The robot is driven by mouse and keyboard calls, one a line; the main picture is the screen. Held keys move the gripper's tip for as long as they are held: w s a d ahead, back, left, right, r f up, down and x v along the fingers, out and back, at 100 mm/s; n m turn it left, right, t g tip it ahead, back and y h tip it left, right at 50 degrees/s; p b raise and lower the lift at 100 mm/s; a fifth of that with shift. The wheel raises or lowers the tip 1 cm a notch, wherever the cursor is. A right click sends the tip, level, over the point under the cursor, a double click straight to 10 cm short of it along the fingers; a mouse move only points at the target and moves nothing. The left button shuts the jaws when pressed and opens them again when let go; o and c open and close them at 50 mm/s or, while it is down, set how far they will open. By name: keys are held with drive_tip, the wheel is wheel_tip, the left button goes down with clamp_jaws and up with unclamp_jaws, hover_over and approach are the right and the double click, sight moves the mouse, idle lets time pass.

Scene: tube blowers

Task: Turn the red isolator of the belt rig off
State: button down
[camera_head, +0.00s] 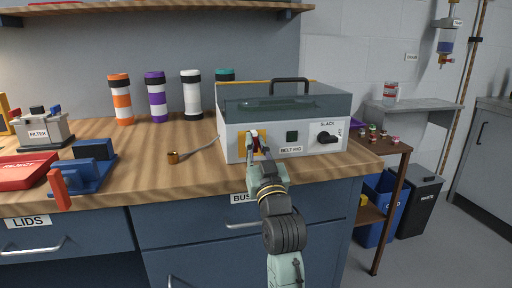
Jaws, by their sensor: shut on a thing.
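The belt rig (308,141) is a white box with a dark translucent lid and a black top handle. It stands at the right end of the wooden workbench. Its red isolator (255,140) sits on a yellow plate at the left of the front face. My gripper (256,153) is at the isolator and shut on it. The fingers hide much of the isolator, and I cannot tell which way it is turned.
An orange-brown cylinder (173,157) lies left of the rig. Several banded tubes (157,98) stand behind.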

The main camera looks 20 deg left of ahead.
drive_tip(key=shift+r, duration=0.1)
drive_tip(key=c, duration=1.6)
unclamp_jaws()
drive_tip(key=v, duration=1.2)
